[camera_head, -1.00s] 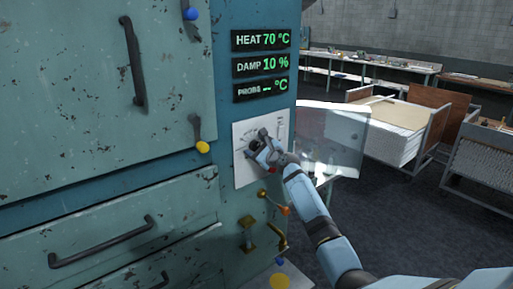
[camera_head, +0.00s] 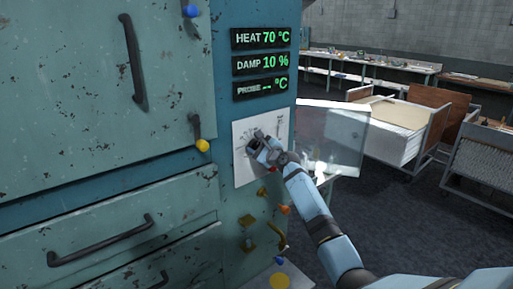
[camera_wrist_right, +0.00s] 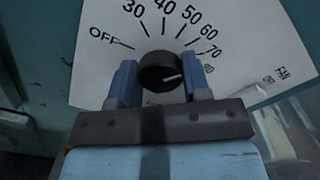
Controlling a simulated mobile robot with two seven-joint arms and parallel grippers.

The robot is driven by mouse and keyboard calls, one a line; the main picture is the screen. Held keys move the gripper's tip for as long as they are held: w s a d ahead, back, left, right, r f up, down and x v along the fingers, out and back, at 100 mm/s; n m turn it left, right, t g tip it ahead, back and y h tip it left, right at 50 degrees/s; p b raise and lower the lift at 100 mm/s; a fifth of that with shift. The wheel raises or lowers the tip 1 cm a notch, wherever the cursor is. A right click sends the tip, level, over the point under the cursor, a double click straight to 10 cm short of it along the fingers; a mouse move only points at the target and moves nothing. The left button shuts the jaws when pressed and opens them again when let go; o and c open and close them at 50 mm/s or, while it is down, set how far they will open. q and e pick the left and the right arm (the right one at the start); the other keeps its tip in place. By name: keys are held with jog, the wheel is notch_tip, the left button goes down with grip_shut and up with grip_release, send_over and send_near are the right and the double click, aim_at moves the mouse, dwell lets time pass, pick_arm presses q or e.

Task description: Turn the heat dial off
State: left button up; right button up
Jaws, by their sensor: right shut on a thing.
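The black round heat dial (camera_wrist_right: 158,70) sits on a white panel (camera_wrist_right: 90,62) marked OFF, 30, 40, 50, 60 and 70. Its white pointer line points right, near the 70 end, away from OFF on the left. My right gripper (camera_head: 258,147) is at this panel in the head view and hides the dial there. In the right wrist view, its blue fingers (camera_wrist_right: 160,78) are shut on the dial, one at each side. The display (camera_head: 262,38) reads HEAT 70 °C. My left gripper is not in view.
A FAN marking (camera_wrist_right: 281,73) with its own OFF is at the panel's right. An orange-tipped lever (camera_head: 285,209) and brass handle (camera_head: 279,236) are below the panel. Yellow (camera_head: 203,146) and blue (camera_head: 191,11) knobs are on the left. Carts (camera_head: 405,130) stand beyond at right.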

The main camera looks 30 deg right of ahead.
jog(key=n, duration=0.2)
jog(key=n+b, duration=0.1)
jog(key=shift+f+n, duration=0.2)
jog(key=shift+n, duration=0.2)
jog(key=n+b, duration=0.2)
jog(key=n, duration=0.1)
jog(key=shift+n, duration=0.3)
jog(key=n+b, duration=0.1)
jog(key=n, duration=0.2)
jog(key=shift+n+b, duration=0.3)
jog(key=shift+n, duration=0.1)
jog(key=n+b, duration=0.1)
jog(key=n, duration=0.2)
jog(key=shift+f, duration=0.1)
jog(key=n+b, duration=0.1)
jog(key=n, duration=0.5)
jog(key=shift+b, duration=0.3)
jog(key=shift+n, duration=2.9)
